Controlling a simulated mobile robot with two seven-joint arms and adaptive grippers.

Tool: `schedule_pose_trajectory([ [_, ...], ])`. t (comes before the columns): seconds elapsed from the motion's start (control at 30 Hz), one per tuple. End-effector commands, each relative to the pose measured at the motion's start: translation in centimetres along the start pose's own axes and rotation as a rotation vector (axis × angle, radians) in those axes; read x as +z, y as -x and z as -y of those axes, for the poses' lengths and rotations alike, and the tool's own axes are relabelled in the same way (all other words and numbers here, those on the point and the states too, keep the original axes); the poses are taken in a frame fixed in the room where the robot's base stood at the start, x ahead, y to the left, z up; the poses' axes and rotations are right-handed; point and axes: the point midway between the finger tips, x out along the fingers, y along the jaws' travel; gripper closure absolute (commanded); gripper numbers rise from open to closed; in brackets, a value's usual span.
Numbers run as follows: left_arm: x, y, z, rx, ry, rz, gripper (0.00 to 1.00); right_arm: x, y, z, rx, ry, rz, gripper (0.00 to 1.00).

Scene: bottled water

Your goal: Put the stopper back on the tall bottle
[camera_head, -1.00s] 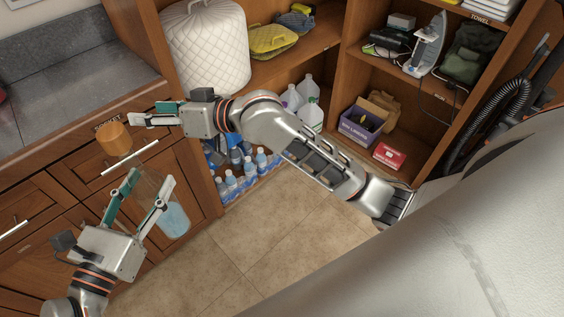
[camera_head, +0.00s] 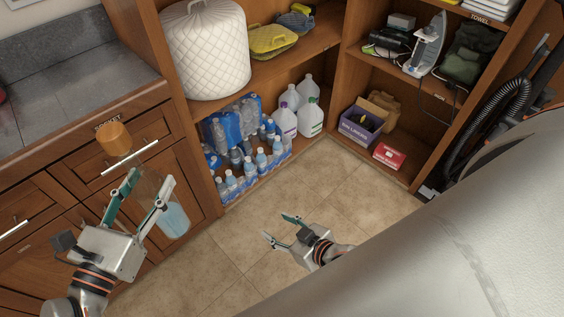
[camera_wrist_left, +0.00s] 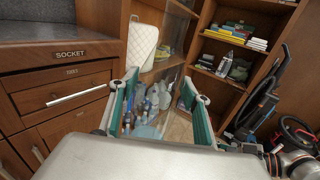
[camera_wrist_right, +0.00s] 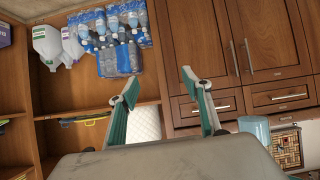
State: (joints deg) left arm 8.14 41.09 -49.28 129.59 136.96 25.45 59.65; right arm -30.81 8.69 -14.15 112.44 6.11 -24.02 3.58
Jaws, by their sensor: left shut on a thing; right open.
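The tall bottle (camera_head: 173,218) is clear glass with pale blue liquid at its base, and appears slanted in the head view. My left gripper (camera_head: 151,180) is shut around its body. In the left wrist view the clear bottle (camera_wrist_left: 148,131) shows between the fingers. The orange-brown stopper (camera_head: 114,139) is at the bottle's upper end, in line with it; I cannot tell how deep it sits. My right gripper (camera_head: 276,227) is open and empty over the floor, apart from bottle and stopper. Its open fingers also show in the right wrist view (camera_wrist_right: 160,88).
Wooden drawers and a grey counter (camera_head: 75,90) are behind the bottle at left. Shelves hold packs of water bottles (camera_head: 250,172), white jugs (camera_head: 309,118) and a purple box (camera_head: 360,127). The tiled floor (camera_head: 350,200) around my right gripper is clear.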

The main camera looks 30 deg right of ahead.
Motion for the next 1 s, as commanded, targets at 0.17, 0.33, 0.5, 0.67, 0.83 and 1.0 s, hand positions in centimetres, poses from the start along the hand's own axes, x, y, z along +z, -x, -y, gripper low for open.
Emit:
schedule_pose_trajectory([
  [0.17,0.3,0.0,0.0,-0.001,-0.002,0.005,1.00,4.0,2.5,-0.3,0.029,0.053,0.051,0.51],
  [0.33,0.3,0.0,0.0,-0.001,-0.002,0.005,1.00,5.0,3.1,-0.4,0.037,0.071,0.063,0.51],
  [0.5,0.3,0.0,0.0,-0.001,-0.002,0.005,1.00,5.0,3.1,-0.4,0.037,0.072,0.063,0.51],
  [0.67,0.5,-0.1,0.0,-0.002,-0.003,0.009,1.00,5.0,3.1,-0.4,0.036,0.071,0.063,0.51],
  [0.83,0.4,-0.1,0.0,-0.001,-0.003,0.007,1.00,5.0,3.1,-0.4,0.036,0.071,0.063,0.51],
  [1.0,0.8,-0.2,-0.3,0.008,-0.003,0.008,1.00,4.9,3.1,-0.4,0.036,0.071,0.062,0.51],
])
